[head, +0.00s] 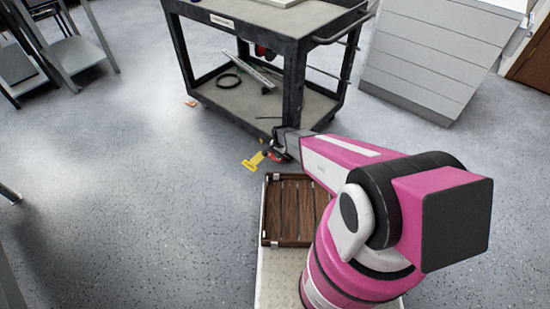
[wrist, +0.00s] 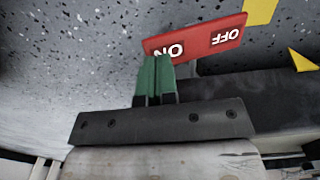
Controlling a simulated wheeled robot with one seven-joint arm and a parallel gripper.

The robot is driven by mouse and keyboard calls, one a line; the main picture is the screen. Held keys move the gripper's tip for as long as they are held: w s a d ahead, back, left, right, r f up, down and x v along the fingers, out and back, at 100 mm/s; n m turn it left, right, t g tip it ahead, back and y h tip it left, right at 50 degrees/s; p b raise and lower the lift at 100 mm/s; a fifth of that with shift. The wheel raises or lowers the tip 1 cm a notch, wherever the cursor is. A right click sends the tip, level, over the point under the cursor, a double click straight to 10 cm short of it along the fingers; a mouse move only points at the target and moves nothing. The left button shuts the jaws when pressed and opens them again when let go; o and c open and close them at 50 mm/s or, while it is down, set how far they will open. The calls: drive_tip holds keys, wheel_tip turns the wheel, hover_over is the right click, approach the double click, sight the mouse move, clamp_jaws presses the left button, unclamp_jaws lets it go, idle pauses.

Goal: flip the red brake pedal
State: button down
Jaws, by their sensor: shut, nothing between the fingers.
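The red brake pedal (wrist: 196,41) shows in the wrist view as a flat bar marked ON and OFF, with the lettering upside down. In the head view it is a small red patch (head: 272,156) low by the cart's front corner. My gripper (wrist: 155,62) is shut and empty, its green fingers pressed side by side. The fingertips overlap the ON end of the pedal in the wrist view and hide part of that lettering. I cannot tell whether they touch it. In the head view my gripper (head: 282,146) is small and partly hidden by my arm.
The dark utility cart (head: 240,110) stands just behind the pedal, with a coiled black cable (head: 229,80) on its lower shelf. A yellow piece (head: 253,161) lies beside the pedal. A brown slatted wooden tray (head: 291,208) is nearer me. The floor to the left is open.

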drive_tip(key=shift+w+d+f, duration=0.2)
drive_tip(key=shift+w+f, duration=0.05)
drive_tip(key=shift+w, duration=0.25)
drive_tip(key=shift+w+d+f, duration=0.15)
drive_tip(key=shift+w+f, duration=0.1)
drive_tip(key=shift+w, duration=0.25)
drive_tip(key=shift+w+r, duration=0.1)
drive_tip(key=shift+r, duration=0.9)
drive_tip(key=shift+d+r, duration=0.2)
drive_tip(key=shift+r, duration=0.9)
drive_tip(key=shift+s+r, duration=0.3)
drive_tip(key=shift+r, duration=0.3)
drive_tip(key=shift+s+a+r, duration=0.15)
drive_tip(key=shift+r, duration=0.35)
drive_tip(key=shift+s+a+r, duration=0.1)
drive_tip(key=shift+s+r, duration=0.05)
drive_tip(key=shift+r, duration=0.35)
drive_tip(key=shift+s, duration=0.15)
